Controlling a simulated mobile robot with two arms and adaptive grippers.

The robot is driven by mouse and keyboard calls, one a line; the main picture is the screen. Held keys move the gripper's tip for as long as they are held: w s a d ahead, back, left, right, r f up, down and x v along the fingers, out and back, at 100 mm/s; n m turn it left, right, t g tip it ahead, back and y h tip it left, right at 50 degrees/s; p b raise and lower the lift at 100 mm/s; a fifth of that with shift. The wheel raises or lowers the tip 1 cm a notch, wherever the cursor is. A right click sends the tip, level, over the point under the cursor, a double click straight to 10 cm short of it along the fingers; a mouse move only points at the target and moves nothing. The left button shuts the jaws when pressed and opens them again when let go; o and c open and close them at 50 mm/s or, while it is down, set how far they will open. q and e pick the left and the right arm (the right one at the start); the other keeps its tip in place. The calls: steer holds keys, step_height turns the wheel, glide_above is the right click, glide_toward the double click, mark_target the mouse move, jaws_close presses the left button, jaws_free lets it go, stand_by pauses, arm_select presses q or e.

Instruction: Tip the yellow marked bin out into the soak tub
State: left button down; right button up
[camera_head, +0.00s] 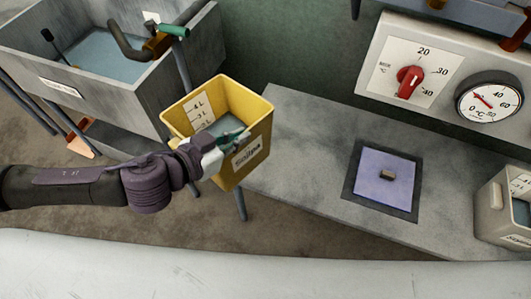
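The yellow bin (248,112) has a white litre scale inside and a label on its front. It is upright, with a bluish content at its bottom, between the grey tub and the bench. My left gripper (232,143) reaches in from the left, its fingers at the bin's near wall by the label. It appears shut on that wall; the finger contact is partly hidden. The soak tub (150,100) is the grey basin at upper left, with bluish water (105,55) inside. My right gripper is not in view.
A dark curved tap with a green handle (174,30) stands over the tub's right end. The grey bench (300,135) carries a blue-lilac plate (385,180) and a pale container (490,215). A panel with a red knob (410,82) and round gauge (488,98) stands behind.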

arm_select(q)
steer(key=w+a+r+n+t+y, duration=0.3)
steer(key=w+a+r+n+y, duration=0.1)
steer(key=a+n+y, duration=0.3)
steer(key=shift+a+y, duration=0.3)
steer(key=shift+a, duration=0.3)
